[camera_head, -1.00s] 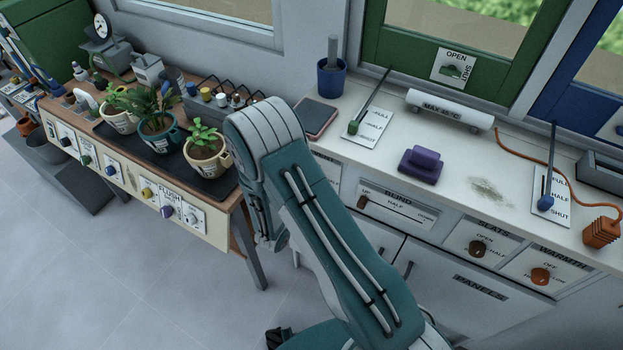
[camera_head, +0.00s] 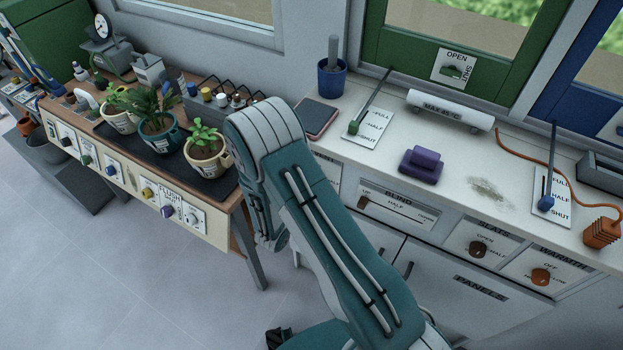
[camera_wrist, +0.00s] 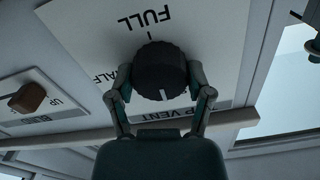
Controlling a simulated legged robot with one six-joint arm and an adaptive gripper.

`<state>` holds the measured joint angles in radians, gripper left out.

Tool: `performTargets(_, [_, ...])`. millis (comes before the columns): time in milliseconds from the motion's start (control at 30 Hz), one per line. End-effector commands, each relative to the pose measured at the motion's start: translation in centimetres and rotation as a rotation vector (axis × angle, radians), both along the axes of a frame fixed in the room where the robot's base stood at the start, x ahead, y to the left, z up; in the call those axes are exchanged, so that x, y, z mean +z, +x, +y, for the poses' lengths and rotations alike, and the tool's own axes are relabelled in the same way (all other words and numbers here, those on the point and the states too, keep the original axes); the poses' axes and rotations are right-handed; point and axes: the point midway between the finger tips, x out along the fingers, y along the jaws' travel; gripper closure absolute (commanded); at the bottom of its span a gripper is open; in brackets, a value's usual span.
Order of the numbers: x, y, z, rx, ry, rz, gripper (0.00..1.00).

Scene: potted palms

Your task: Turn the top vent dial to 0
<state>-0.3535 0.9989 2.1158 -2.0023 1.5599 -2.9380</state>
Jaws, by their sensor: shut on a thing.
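The top vent dial (camera_wrist: 157,62) is a dark ribbed round knob on a white plate (camera_wrist: 222,40) in the wrist view. The plate reads FULL, HALF and TOP VENT, upside down in this picture; HALF is partly covered and no 0 is visible. The dial's white mark points down in the picture, towards the TOP VENT label. My gripper (camera_wrist: 160,80) is shut on the dial, one finger on its left and one on its right. In the head view my arm hides the dial and gripper.
A blind slider (camera_wrist: 28,97) sits left of the dial plate in the wrist view. In the head view, the slats dial (camera_head: 478,250) and warmth dial (camera_head: 541,277) are on the counter front to the right. A table with potted plants (camera_head: 203,152) stands left of my arm.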

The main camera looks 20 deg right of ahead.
Motion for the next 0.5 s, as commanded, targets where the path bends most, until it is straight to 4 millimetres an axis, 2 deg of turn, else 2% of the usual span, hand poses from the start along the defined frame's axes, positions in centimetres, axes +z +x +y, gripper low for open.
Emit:
performTargets(233, [-0.23, 0.01, 0.11, 0.005, 0.004, 0.006, 0.81])
performTargets(267, [-0.23, 0.01, 0.11, 0.005, 0.004, 0.006, 0.2])
performTargets(300, [-0.21, 0.01, 0.11, 0.005, 0.004, 0.005, 0.03])
performTargets(333, [-0.19, 0.01, 0.09, 0.004, 0.003, 0.004, 0.0])
performTargets(500, [-0.1, -0.01, 0.05, 0.003, 0.002, 0.002, 0.0])
